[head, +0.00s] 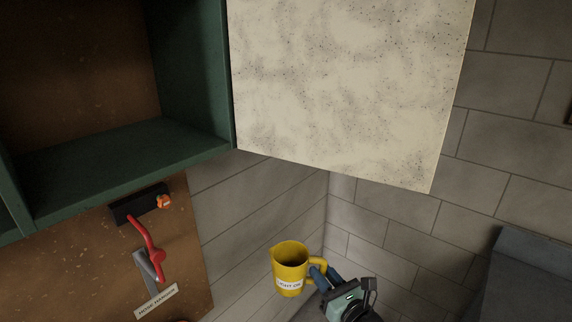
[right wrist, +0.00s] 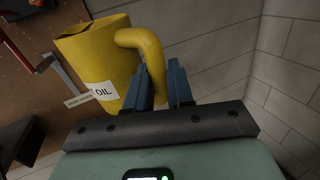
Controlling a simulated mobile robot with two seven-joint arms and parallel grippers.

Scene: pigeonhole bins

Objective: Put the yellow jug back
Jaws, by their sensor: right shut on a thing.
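The yellow jug (head: 289,262) is in the lower middle of the head view, about upright, with a white label on its side. My right gripper (head: 325,276) is shut on the jug's handle, at the jug's right. In the right wrist view the jug (right wrist: 97,62) fills the upper left, its label partly reading "OIL". The blue fingers of my right gripper (right wrist: 165,85) are on either side of its handle there. The jug appears held in the air, clear of the wall. My left gripper is not in view.
A green pigeonhole unit (head: 190,75) with an empty compartment is at upper left. A pale speckled panel (head: 345,85) stands beside it. Below hang a red-handled tool (head: 148,240) and a black holder (head: 138,204) on a brown board. A grey surface (head: 525,275) is at lower right.

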